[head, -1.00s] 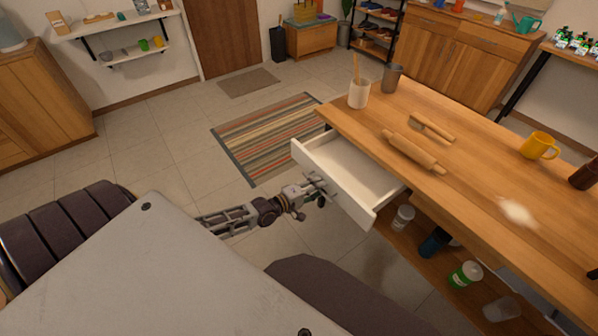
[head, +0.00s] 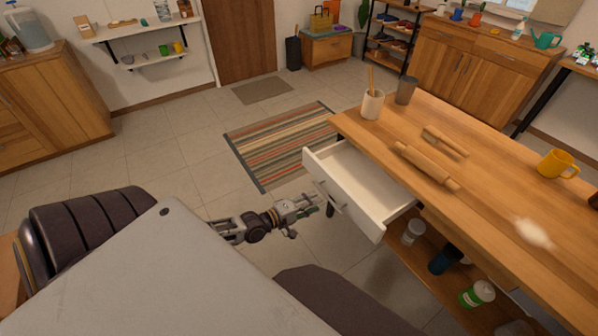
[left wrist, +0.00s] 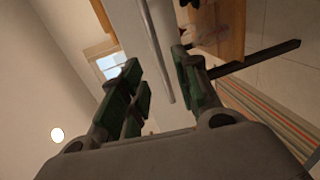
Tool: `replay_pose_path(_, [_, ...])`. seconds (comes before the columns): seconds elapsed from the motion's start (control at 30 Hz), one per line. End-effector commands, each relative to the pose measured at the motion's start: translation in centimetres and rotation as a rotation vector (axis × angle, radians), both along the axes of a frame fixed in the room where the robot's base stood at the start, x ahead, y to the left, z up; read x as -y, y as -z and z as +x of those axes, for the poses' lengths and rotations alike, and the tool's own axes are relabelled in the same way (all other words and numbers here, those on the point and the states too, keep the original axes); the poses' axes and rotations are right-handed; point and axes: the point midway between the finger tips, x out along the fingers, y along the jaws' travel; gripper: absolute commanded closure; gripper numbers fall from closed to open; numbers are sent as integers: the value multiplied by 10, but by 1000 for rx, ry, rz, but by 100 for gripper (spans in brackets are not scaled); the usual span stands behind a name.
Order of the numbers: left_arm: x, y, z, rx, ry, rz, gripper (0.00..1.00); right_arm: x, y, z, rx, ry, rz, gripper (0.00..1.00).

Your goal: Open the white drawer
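The white drawer (head: 376,210) stands pulled out from the wooden table, its inside showing and empty. Its bar handle (head: 329,197) is on the front face. The handle (left wrist: 156,48) also shows in the left wrist view, beyond and between the fingers. My left gripper (head: 315,204) is just in front of the drawer front, apart from the handle. In the left wrist view its green-padded fingers (left wrist: 157,72) are spread with nothing between the pads. My right gripper is not in view.
The table (head: 480,190) holds a rolling pin (head: 425,166), a brush (head: 445,142), a yellow mug (head: 557,164) and a cup with utensils (head: 372,104). Containers stand on the lower shelf (head: 425,268). A striped rug (head: 280,142) lies on open floor.

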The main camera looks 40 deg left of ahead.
Motion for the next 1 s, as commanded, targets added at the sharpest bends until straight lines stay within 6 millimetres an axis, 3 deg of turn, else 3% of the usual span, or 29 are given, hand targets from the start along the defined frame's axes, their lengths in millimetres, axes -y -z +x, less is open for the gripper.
replay_pose_path(0.6, [-13, -7, -38, -1, 1, 0, 68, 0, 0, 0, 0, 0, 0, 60])
replay_pose_path(1.0, [-17, -10, -46, 0, 0, 0, 68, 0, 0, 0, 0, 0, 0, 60])
